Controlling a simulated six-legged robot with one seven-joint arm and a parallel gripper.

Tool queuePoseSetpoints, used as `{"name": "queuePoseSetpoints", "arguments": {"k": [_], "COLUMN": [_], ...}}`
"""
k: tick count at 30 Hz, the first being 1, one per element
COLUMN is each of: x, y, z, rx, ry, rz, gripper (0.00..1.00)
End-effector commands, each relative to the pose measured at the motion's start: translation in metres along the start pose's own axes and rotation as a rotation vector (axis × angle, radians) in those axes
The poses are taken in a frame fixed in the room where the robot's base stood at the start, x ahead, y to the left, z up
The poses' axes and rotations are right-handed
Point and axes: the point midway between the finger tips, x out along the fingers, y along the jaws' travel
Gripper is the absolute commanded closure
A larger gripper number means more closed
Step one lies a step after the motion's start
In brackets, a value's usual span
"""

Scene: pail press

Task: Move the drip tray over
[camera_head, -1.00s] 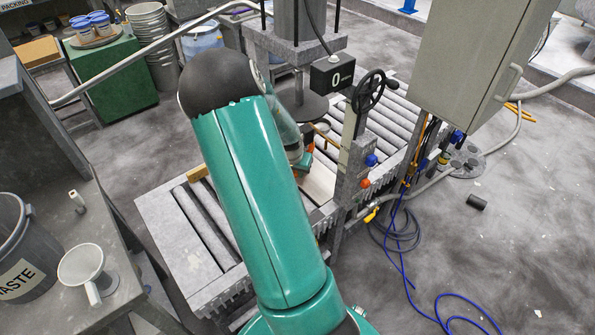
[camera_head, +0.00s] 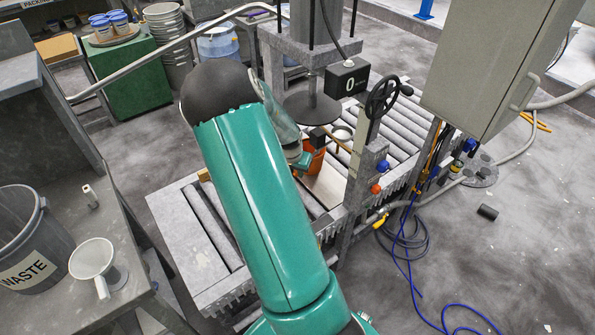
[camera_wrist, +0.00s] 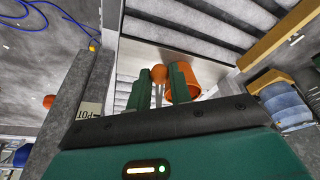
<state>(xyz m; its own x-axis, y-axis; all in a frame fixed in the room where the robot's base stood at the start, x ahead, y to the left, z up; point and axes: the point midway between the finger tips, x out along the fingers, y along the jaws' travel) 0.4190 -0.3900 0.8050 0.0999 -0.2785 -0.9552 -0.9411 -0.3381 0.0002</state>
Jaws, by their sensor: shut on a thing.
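In the wrist view, my gripper (camera_wrist: 157,88) has its two green fingers closed around a metal stem topped by an orange ball knob (camera_wrist: 158,73). A pale flat plate, which looks like the drip tray (camera_wrist: 150,52), lies behind the fingers beside the rollers. An orange pail (camera_wrist: 208,72) is just right of the fingers. In the head view, the pail (camera_head: 315,156) shows beside my wrist, and the pale tray (camera_head: 327,186) lies on the conveyor. My arm hides part of both, and whether the stem belongs to the tray is unclear.
The roller conveyor (camera_head: 215,235) runs under the press plate (camera_head: 312,107). A handwheel (camera_head: 382,96) and a grey cabinet (camera_head: 490,70) stand to the right. A waste bin (camera_head: 35,250) and a white funnel-like vessel (camera_head: 92,258) are at the left. Blue hose lies on the right floor.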

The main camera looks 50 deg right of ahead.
Motion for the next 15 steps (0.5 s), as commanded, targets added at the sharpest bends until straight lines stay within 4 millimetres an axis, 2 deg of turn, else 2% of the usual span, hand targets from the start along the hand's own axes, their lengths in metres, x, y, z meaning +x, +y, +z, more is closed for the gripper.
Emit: {"name": "queuePoseSetpoints", "arguments": {"k": [7,15], "x": [0.001,0.002], "y": [-0.004,-0.020], "z": [-0.001,-0.007], "rx": [-0.002,-0.004], "ry": [-0.002,0.000], "rz": [-0.001,-0.001], "gripper": [0.92,0.92]}}
